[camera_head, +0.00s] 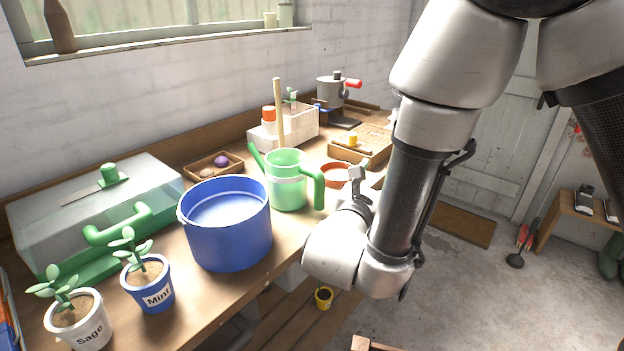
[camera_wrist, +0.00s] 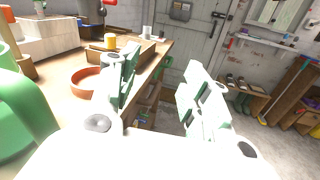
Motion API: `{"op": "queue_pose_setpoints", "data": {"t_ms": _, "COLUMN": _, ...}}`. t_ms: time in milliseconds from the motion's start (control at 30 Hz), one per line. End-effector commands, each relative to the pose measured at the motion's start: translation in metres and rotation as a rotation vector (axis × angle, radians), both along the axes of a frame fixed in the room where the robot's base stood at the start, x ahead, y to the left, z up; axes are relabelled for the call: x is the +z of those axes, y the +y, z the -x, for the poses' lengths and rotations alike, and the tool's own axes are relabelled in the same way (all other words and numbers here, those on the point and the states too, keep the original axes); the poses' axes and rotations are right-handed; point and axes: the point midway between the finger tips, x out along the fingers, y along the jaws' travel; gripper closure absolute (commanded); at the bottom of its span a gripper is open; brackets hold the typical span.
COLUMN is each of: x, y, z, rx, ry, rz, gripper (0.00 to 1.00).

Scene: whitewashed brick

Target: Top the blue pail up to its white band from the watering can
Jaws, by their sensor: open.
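The blue pail (camera_head: 228,242) stands upright on the wooden bench, with a pale surface inside. I cannot make out its white band or the exact water level. The green watering can (camera_head: 287,193) stands upright on the bench just right of the pail. Its spout points left and its handle (camera_head: 319,188) faces right; the can's green side fills the left edge of the wrist view (camera_wrist: 22,105). My gripper (camera_head: 357,183) is right of the handle and apart from it, partly hidden by my wrist. In the wrist view its fingers (camera_wrist: 160,92) are spread with nothing between them.
Potted Mint (camera_head: 155,290) and Sage (camera_head: 80,325) stand front left, near a clear-lidded green box (camera_head: 90,205). A wooden stick (camera_head: 279,115) rises behind the can. A terracotta dish (camera_head: 336,175) sits right of it. Open floor (camera_head: 450,300) lies right of the bench.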

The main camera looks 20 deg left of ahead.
Motion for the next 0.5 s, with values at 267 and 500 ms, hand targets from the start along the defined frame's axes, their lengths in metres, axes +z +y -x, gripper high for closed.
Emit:
{"op": "queue_pose_setpoints", "data": {"t_ms": 267, "x": -0.060, "y": 0.096, "z": 0.075, "rx": 0.373, "ry": -0.023, "rz": 0.141, "gripper": 0.52}}
{"op": "queue_pose_setpoints", "data": {"t_ms": 500, "x": -0.062, "y": 0.106, "z": 0.052, "rx": 0.390, "ry": -0.025, "rz": 0.144, "gripper": 0.52}}
